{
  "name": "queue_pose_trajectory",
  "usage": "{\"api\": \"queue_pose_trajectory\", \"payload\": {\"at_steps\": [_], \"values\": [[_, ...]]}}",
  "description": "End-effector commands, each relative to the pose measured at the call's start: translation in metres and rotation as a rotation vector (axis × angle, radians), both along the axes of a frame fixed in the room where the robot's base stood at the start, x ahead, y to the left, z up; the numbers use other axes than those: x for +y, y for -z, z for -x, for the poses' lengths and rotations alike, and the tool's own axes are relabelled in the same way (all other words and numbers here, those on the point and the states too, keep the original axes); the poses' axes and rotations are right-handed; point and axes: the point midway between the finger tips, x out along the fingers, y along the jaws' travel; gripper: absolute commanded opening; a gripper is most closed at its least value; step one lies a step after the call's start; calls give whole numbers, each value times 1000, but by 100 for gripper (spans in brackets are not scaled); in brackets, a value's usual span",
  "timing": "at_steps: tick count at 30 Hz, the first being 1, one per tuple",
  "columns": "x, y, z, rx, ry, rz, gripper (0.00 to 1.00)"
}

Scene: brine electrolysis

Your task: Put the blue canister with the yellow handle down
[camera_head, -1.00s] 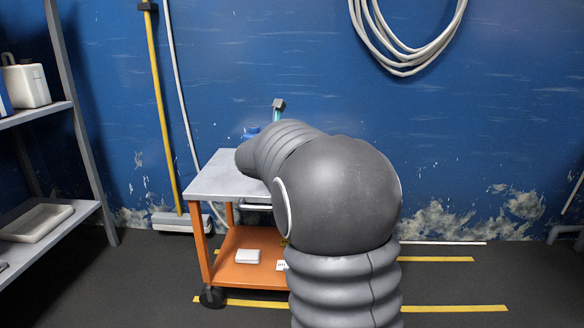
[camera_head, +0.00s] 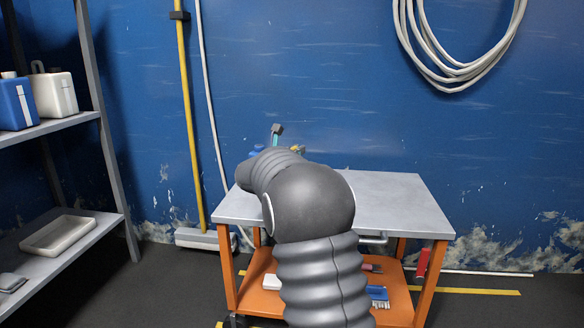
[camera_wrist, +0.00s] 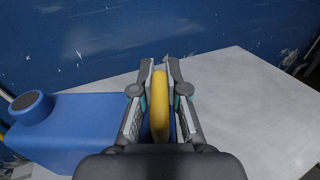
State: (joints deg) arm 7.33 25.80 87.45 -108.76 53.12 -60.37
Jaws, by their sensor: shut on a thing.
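The blue canister (camera_wrist: 75,125) fills the left of the wrist view, with its round dark cap (camera_wrist: 28,102) at the far left. Its yellow handle (camera_wrist: 160,105) stands between the fingers of my gripper (camera_wrist: 160,68), which is shut on it. In the head view my arm hides most of the canister; only a small blue part (camera_head: 257,150) shows past the arm. The grey top of the orange trolley (camera_head: 400,195) lies under and beside the canister. I cannot tell whether the canister's base touches it.
The trolley top is bare on the right. Its orange lower shelf (camera_head: 398,300) holds several small items. A grey shelf unit (camera_head: 110,150) on the left carries a blue container (camera_head: 15,105), a white container (camera_head: 55,92) and a tray (camera_head: 58,235). The blue wall stands close behind.

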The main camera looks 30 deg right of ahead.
Motion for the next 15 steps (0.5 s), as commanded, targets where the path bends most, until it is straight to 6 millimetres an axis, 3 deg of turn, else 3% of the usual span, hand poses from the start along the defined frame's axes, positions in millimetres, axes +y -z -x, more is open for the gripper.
{"api": "queue_pose_trajectory", "payload": {"at_steps": [6, 15], "values": [[8, 11, -19, -1, -3, 0, 0], [9, 42, -20, 1, -4, 2, 0]]}}
